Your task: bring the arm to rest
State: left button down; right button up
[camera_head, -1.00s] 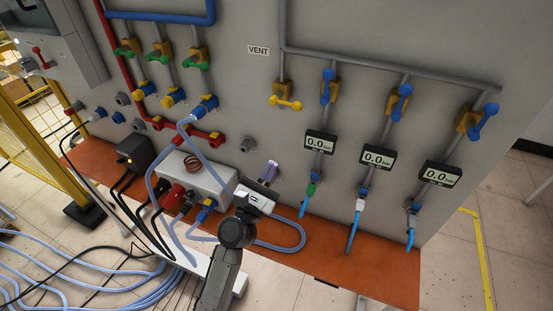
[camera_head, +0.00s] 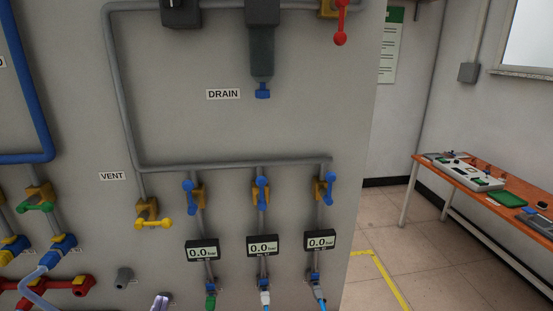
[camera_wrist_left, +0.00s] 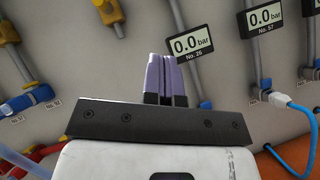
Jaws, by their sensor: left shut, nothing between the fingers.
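My left gripper (camera_head: 160,303) shows only as purple fingertips at the bottom edge of the head view, in front of the grey panel (camera_head: 240,130). In the left wrist view the two purple fingers (camera_wrist_left: 165,75) are side by side, shut and empty, pointing towards the panel. They appear apart from the valves and gauges, though the exact gap to the panel cannot be told. The rest of my left arm is below the head view. My right gripper is not in view.
Pressure displays reading 0.0 bar (camera_head: 263,245) sit below blue-handled valves (camera_head: 262,190). A yellow-handled valve (camera_head: 152,222) is under the VENT label (camera_head: 112,176). A blue hose (camera_wrist_left: 295,150) hangs at the right of the wrist view. A wooden side table (camera_head: 436,172) stands far right, with open floor before it.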

pick_arm(q)
jog(key=s+d+f+m+g+h, duration=0.25)
jog(key=d+m+g, duration=0.3)
jog(key=m, duration=0.75)
jog(key=s+d+f+m+g+h, duration=0.1)
jog(key=d+f+m+g+h, duration=0.4)
jog(key=m, duration=0.7)
jog(key=s+a+f+m+g+y, duration=0.25)
jog(key=s+f+g+y, duration=0.25)
jog(key=s+f, duration=0.7)
jog(key=s+a+f+m+g+y, duration=0.2)
jog(key=s+a+f+g+y, duration=0.45)
jog(key=s, duration=0.95)
notch_tip(320, 180, up, 26)
jog(key=d+t+h+p, duration=0.1)
jog(key=d+p, duration=0.1)
jog(key=p, duration=2.5)
jog(key=shift+s+d+h, duration=0.15)
jog(key=shift+d+h, duration=0.1)
jog(key=shift+h, duration=0.05)
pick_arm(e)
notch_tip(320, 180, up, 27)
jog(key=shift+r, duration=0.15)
pick_arm(q)
jog(key=shift+f, duration=0.1)
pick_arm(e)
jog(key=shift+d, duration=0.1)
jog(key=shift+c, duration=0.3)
